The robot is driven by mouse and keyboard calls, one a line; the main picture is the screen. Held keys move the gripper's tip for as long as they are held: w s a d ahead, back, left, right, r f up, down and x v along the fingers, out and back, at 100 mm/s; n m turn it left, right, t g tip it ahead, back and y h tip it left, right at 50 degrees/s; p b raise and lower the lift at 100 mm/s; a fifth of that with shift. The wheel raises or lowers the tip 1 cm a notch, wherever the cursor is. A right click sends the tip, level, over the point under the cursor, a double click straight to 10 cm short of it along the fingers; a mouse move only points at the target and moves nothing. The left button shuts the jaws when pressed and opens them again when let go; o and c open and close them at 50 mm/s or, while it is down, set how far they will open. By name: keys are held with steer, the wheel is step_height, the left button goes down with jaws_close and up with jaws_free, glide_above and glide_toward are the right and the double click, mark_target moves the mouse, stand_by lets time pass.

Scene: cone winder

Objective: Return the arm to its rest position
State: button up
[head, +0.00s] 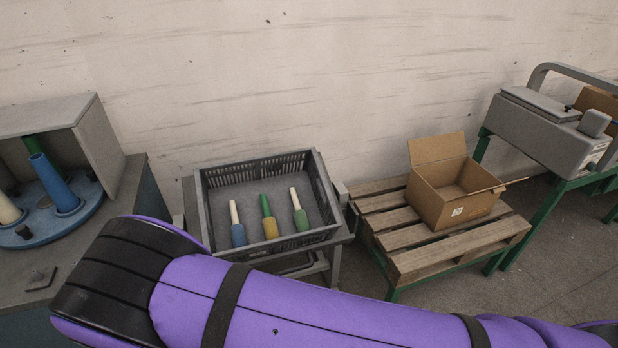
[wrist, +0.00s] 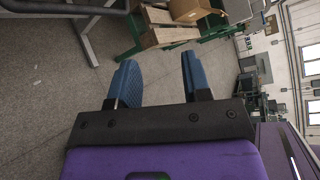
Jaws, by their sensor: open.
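My gripper (wrist: 160,78) shows in the wrist view with its two blue fingers spread apart and nothing between them. Beyond the fingers is bare grey floor, and the view is turned on its side. In the head view my purple and black arm stretches across the bottom of the picture, in front of the crate and the pallet. The gripper itself is not visible in the head view.
A grey crate (head: 327,204) holds three bobbins with coloured bases. An open cardboard box (head: 440,203) sits on a wooden pallet (head: 410,262). At left, cones stand on a blue disc (head: 38,232) under a grey hood (head: 98,140). A grey machine (head: 535,125) stands right.

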steer(key=w+d+r+m+g, duration=0.3)
steer(key=d+r+m, duration=0.15)
steer(key=r, duration=0.35)
steer(key=w+d+r+m+g+h, duration=0.1)
steer(key=w+d+r+m+g, duration=0.25)
steer(key=r+m, duration=0.4)
steer(key=w+d+r+m+g, duration=0.3)
steer(key=d+r+m, duration=0.15)
steer(key=r, duration=0.55)
steer(key=s+d+r+m+g+y, duration=0.2)
steer(key=s+d+r+m+y, duration=0.15)
steer(key=d+r+m, duration=0.9)
steer(key=s+d+r+m+t+y, duration=0.4)
steer(key=s+d+r+m, duration=0.9)
steer(key=s, duration=0.4)
steer(key=shift+s+d+r+y, duration=0.4)
steer(key=shift+d+r+y, duration=0.3)
steer(key=shift+d, duration=0.55)
